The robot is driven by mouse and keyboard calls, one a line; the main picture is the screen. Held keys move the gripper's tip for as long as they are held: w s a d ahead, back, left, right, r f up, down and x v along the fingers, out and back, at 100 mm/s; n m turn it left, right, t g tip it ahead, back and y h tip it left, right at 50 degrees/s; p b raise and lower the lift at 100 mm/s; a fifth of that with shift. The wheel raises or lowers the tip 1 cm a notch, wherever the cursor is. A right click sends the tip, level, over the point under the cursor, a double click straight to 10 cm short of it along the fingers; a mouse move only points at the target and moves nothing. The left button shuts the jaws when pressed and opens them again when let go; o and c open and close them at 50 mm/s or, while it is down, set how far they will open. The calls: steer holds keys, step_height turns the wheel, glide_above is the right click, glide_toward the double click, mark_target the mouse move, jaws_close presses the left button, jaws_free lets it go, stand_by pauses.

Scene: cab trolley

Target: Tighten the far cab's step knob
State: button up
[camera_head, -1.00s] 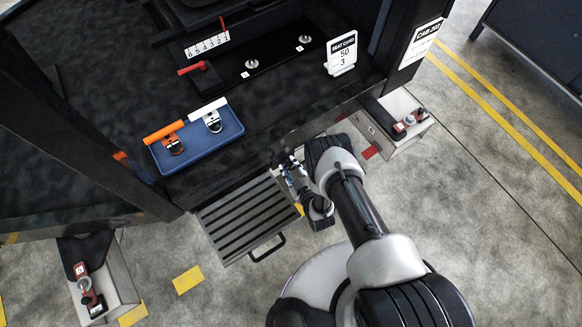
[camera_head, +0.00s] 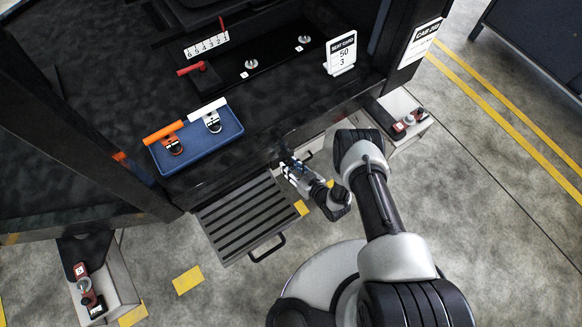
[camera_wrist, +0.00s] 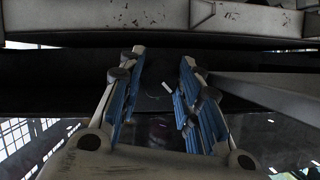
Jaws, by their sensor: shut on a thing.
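The slatted metal step (camera_head: 247,222) with a black handle juts out below the cab's front edge, just left of my gripper. My gripper (camera_head: 287,165) is at the step's upper right corner, under the cab edge. In the wrist view its blue-padded fingers (camera_wrist: 158,95) stand on either side of a dark thing (camera_wrist: 153,92), which looks like the step knob; a small pale mark shows there. My gripper is shut on it. The knob is too dark to make out its shape, and it is hidden in the head view.
On the cab floor are a blue tray (camera_head: 197,142) with an orange-handled and a white-handled tool, a red lever (camera_head: 191,70) and a seat card (camera_head: 341,54). A cab sign (camera_head: 421,44) is at upper right. Side boxes with red devices stand at lower left (camera_head: 122,283) and right.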

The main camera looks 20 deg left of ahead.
steer(key=m+g+y, duration=0.1)
steer(key=m, duration=0.2)
steer(key=shift+w+y, duration=0.15)
steer(key=shift+y, duration=0.25)
steer(key=shift+m+g+y, duration=0.6)
steer(key=shift+m+y, duration=0.1)
steer(key=shift+m, duration=0.7)
steer(key=o, duration=1)
steer(key=shift+o, duration=0.2)
steer(key=v, duration=1.2)
steer(key=shift+d+f, duration=0.1)
